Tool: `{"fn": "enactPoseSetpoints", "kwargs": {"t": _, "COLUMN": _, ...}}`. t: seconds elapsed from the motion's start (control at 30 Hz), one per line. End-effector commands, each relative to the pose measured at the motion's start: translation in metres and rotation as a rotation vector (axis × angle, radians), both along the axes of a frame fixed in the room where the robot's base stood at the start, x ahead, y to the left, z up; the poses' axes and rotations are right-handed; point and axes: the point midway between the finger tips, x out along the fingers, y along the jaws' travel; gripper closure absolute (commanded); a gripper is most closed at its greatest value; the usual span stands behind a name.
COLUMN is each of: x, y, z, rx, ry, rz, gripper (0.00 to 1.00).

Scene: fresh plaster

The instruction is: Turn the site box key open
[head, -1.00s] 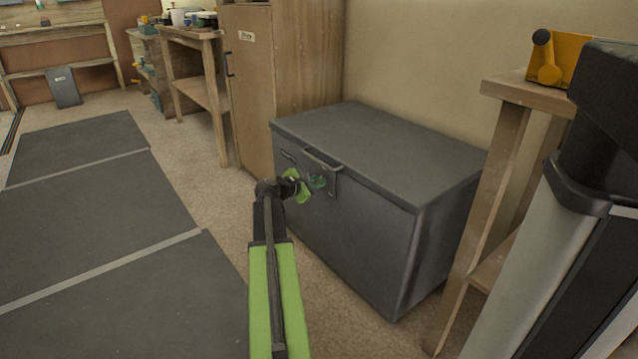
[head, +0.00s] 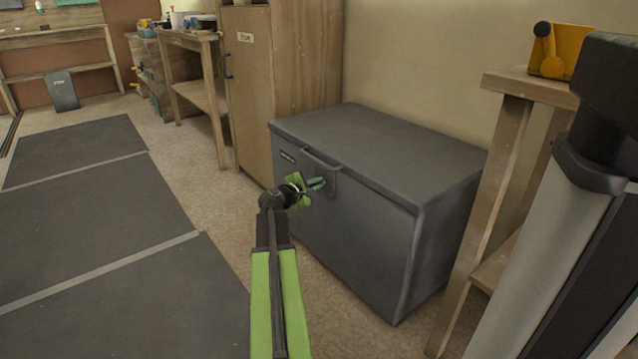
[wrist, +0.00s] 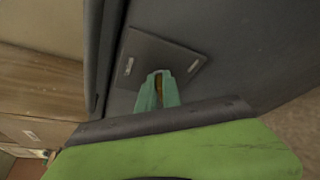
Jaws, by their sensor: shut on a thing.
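The site box (head: 370,150) is a dark grey chest with a shut lid, standing against the wall in the head view. A lock plate (head: 322,172) with a handle sits on its front. My gripper (head: 317,184) is at that plate, its green-blue fingertips close together. In the wrist view the fingertips (wrist: 158,92) are shut on a thin brass-coloured key (wrist: 158,84) in front of the plate (wrist: 150,58). The fingers hide most of the key, and I cannot tell its angle.
A brown cabinet (head: 290,90) stands left of the box, with a wooden bench (head: 205,90) beyond it. A wooden stand (head: 505,170) with a yellow object (head: 562,50) is close on the right. Dark floor mats (head: 95,210) lie clear on the left.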

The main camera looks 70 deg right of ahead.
Motion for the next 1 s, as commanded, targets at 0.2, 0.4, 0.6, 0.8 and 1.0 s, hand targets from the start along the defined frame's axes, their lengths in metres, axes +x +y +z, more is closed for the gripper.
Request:
{"fn": "enactPoseSetpoints", "kwargs": {"t": 0.2, "x": -0.006, "y": 0.001, "z": -0.001, "rx": 0.004, "ry": 0.004, "rz": -0.015, "gripper": 0.86}}
{"fn": "enactPoseSetpoints", "kwargs": {"t": 0.4, "x": -0.004, "y": 0.000, "z": 0.000, "rx": 0.002, "ry": 0.004, "rz": -0.010, "gripper": 0.69}}
{"fn": "enactPoseSetpoints", "kwargs": {"t": 0.6, "x": -0.003, "y": 0.000, "z": 0.000, "rx": 0.002, "ry": 0.003, "rz": -0.007, "gripper": 0.69}}
{"fn": "enactPoseSetpoints", "kwargs": {"t": 0.8, "x": 0.001, "y": 0.025, "z": 0.008, "rx": 0.001, "ry": 0.003, "rz": -0.002, "gripper": 0.69}}
{"fn": "enactPoseSetpoints", "kwargs": {"t": 1.0, "x": 0.005, "y": 0.075, "z": 0.021, "rx": 0.002, "ry": 0.004, "rz": -0.002, "gripper": 0.69}}
